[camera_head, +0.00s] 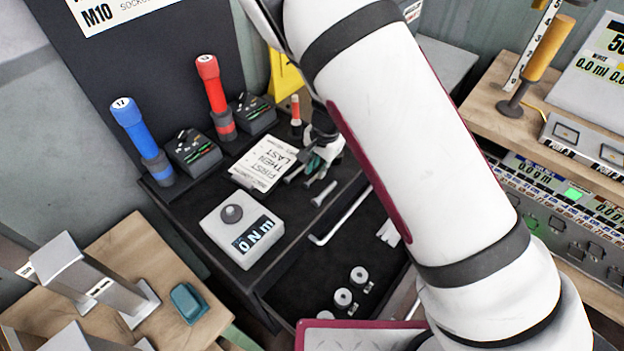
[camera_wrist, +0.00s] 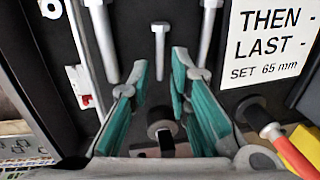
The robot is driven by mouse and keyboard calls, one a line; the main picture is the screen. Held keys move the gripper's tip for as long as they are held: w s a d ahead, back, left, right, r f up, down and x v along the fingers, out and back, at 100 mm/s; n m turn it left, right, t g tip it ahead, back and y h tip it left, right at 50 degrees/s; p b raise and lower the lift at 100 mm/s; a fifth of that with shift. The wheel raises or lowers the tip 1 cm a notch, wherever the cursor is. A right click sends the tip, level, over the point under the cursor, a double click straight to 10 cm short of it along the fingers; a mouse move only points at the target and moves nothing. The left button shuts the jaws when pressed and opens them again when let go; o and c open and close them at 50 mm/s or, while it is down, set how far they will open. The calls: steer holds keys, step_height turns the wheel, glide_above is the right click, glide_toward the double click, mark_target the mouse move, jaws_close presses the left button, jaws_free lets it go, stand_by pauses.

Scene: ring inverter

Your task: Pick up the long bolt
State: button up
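Several grey metal bolts lie on the black bench top. In the wrist view, a thick bolt (camera_wrist: 104,42) is at the left, a thinner bolt (camera_wrist: 160,50) is in the middle, and another bolt (camera_wrist: 207,32) is at the right, running out of frame. I cannot tell for sure which is the long one. In the head view, one bolt (camera_head: 323,193) shows below my gripper (camera_head: 316,163). My gripper (camera_wrist: 161,74) has its teal-padded fingers apart, with the middle bolt ahead of the gap. A dark round-ended piece (camera_wrist: 163,131) shows between the fingers, with none gripped.
A printed card (camera_head: 263,163) lies left of my gripper. A torque display box (camera_head: 241,230) stands at the front. Blue (camera_head: 143,141) and red (camera_head: 215,97) tools stand upright behind. An open drawer (camera_head: 300,285) holds several round parts. A red-tipped tool (camera_head: 295,110) stands close by.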

mark_target(313, 179)
steer(key=shift+w+a+f, duration=0.1)
steer(key=shift+a+f, duration=0.1)
steer(key=shift+f, duration=1.1)
steer(key=shift+c, duration=0.3)
jaws_close()
steer(key=shift+r, duration=0.1)
